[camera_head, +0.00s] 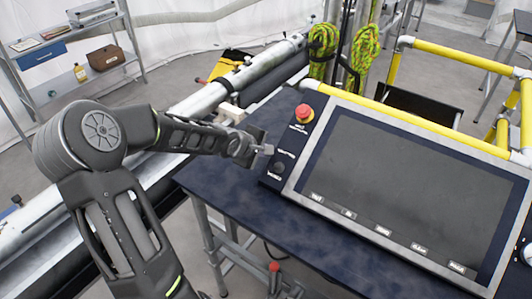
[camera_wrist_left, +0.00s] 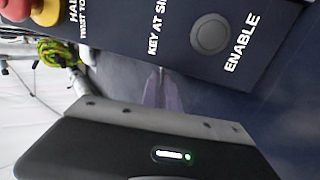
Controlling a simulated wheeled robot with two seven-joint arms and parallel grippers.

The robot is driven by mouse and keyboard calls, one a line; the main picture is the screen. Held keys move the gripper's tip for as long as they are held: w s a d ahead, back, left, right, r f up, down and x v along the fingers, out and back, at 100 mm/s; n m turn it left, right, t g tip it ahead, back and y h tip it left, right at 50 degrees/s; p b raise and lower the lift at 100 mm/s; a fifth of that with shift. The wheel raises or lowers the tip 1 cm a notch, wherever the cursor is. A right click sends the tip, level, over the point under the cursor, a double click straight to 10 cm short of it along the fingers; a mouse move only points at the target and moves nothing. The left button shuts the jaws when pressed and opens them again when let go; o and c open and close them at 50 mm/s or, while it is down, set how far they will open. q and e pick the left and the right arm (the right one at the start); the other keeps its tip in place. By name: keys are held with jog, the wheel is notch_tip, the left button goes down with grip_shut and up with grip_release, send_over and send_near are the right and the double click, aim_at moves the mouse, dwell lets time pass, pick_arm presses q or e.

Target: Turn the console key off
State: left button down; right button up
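The console panel (camera_head: 290,140) is a dark strip on the left side of the large screen, standing on a dark blue table. It also shows in the left wrist view (camera_wrist_left: 255,75), with the printed words "KEY AT S…" and "ENABLE". I cannot make out the key; it may be hidden at my fingertips. My left gripper (camera_head: 264,149) is at the panel's left edge, below the red button. Its narrow fingertips (camera_wrist_left: 163,92) are close together beside the key label. Whether they touch or hold anything is unclear. My right gripper is out of view.
A red mushroom button (camera_head: 304,113) on a yellow base and a round grey enable button (camera_wrist_left: 211,34) are near the gripper. The big screen (camera_head: 400,185) fills the right. Yellow rails (camera_head: 440,125) stand behind. The table top (camera_head: 235,190) is bare to the left.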

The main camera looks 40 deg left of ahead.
pick_arm(q)
jog(key=shift+w+d+r+g+b, duration=0.1)
jog(key=shift+w+g+b, duration=0.1)
jog(key=shift+g+b, duration=0.3)
jog(key=shift+w+r+g+b, duration=0.1)
jog(key=shift+w+g+b, duration=0.15)
jog(key=shift+g, duration=0.45)
jog(key=shift+w+r+g, duration=0.15)
jog(key=shift+r+g, duration=0.05)
jog(key=shift+g, duration=0.7)
jog(key=shift+w+r+g, duration=0.1)
jog(key=shift+r+g, duration=0.05)
jog(key=shift+g, duration=0.65)
jog(key=shift+w+g+p, duration=0.15)
jog(key=shift+g+p, duration=0.6)
jog(key=shift+g, duration=0.15)
jog(key=shift+w+g+p, duration=0.1)
jog(key=shift+g+p, duration=0.4)
jog(key=shift+g, duration=0.3)
jog(key=shift+f, duration=0.2)
jog(key=c, duration=1.7)
grip_release()
jog(key=shift+o, duration=0.4)
